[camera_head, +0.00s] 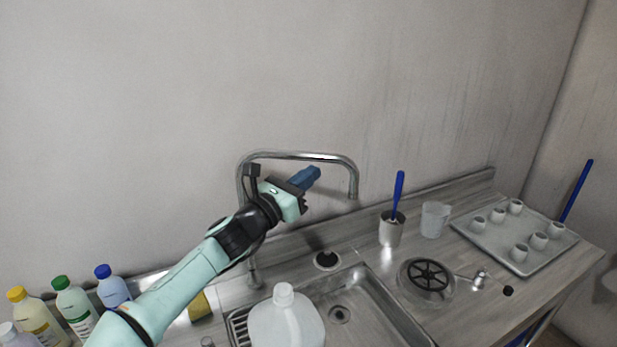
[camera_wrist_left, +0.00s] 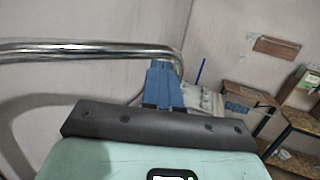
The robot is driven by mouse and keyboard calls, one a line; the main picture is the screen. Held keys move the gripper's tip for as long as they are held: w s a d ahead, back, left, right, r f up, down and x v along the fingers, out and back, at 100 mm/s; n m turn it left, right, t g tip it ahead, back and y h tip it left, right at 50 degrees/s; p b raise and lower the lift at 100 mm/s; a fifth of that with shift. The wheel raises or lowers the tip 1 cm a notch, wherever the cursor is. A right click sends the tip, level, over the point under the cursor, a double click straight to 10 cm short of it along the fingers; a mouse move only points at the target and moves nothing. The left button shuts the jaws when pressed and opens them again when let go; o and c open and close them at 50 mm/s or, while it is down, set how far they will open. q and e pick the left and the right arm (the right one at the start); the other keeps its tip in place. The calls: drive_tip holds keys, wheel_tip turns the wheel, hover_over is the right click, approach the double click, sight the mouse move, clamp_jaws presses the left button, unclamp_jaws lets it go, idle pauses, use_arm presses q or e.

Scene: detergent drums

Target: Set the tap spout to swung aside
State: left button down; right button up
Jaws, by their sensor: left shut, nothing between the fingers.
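The chrome tap spout (camera_head: 300,156) arches from its riser behind the sink and extends to the right, roughly along the wall, with its outlet end turned down. My left gripper (camera_head: 312,173) is in front of and just below the spout's horizontal run. Its blue fingers are together with nothing between them. In the left wrist view, the spout (camera_wrist_left: 80,49) crosses from the left and bends down behind the blue fingertips (camera_wrist_left: 162,66). I cannot tell whether the fingers touch it. The tap's base is partly hidden by my arm. My right gripper is not in view.
A large white jug (camera_head: 287,322) stands at the sink (camera_head: 372,318). A metal cup with a blue-handled brush (camera_head: 391,230), a clear beaker (camera_head: 434,219) and a tray of small cups (camera_head: 490,247) are at right. Several bottles (camera_head: 75,305) stand at left.

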use_arm(q)
drive_tip(key=s+a+f+b, duration=0.2)
drive_tip(key=s+b, duration=0.4)
drive_tip(key=s, duration=0.4)
drive_tip(key=shift+s+a, duration=0.2)
drive_tip(key=shift+s, duration=0.05)
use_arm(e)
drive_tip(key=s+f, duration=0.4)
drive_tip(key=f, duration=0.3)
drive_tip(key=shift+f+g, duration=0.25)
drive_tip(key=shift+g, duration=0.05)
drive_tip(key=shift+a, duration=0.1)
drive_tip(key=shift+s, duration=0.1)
